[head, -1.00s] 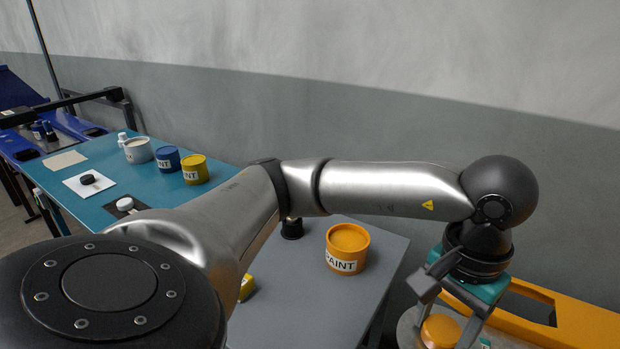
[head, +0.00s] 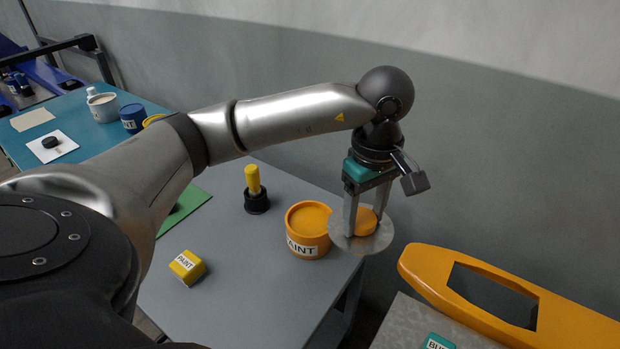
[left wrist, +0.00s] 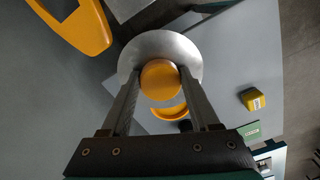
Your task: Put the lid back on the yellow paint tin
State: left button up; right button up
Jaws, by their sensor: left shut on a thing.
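My left gripper (head: 366,212) is shut on the orange knob of a round silver lid (head: 348,242). The lid hangs roughly level, just right of an orange-yellow tin (head: 308,248) labelled PAINT on the grey table, overlapping its right edge in the head view. I cannot tell the exact gap. In the left wrist view the lid (left wrist: 160,42) covers most of the tin (left wrist: 170,114); only a crescent shows. The tin stands upright, its top orange with no silver lid on it. Only a yellow rim (head: 153,119) of another tin shows behind my arm. My right gripper is not in view.
On the grey table (head: 275,300) are a black holder (head: 257,203) with a yellow handle upright, left behind the tin, and a yellow PAINT block (head: 187,267) at front left. An orange frame (head: 430,262) lies at right beside a labelled teal block (head: 438,342). The wall is behind.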

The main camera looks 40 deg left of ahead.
pick_arm(q)
jog(key=w+a+f+n, duration=0.1)
jog(key=a+f+n, duration=0.1)
jog(key=a+n, duration=0.3)
jog(key=w+a+f+n+b, duration=0.1)
jog(key=a+f+n, duration=0.2)
jog(key=n, duration=0.9)
jog(key=w+a+f+n, duration=0.1)
jog(key=a+f+n, duration=0.1)
jog(key=a+n, duration=0.4)
jog(key=shift+w+a+f+n+b, duration=0.15)
jog(key=shift+a+f+n+b, duration=0.05)
jog(key=shift+n, duration=0.55)
jog(key=shift+w+a+f+n+b, duration=0.15)
jog(key=shift+f+n+b, duration=0.05)
jog(key=shift+n, duration=0.55)
jog(key=shift+f+b, duration=0.6)
jog(key=shift+f, duration=0.5)
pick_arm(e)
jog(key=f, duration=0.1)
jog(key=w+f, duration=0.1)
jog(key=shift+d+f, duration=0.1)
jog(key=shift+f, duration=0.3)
pick_arm(q)
jog(key=shift+r+p, duration=0.1)
jog(key=shift+p, duration=0.2)
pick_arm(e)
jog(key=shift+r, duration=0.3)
pick_arm(q)
jog(key=shift+f, duration=0.2)
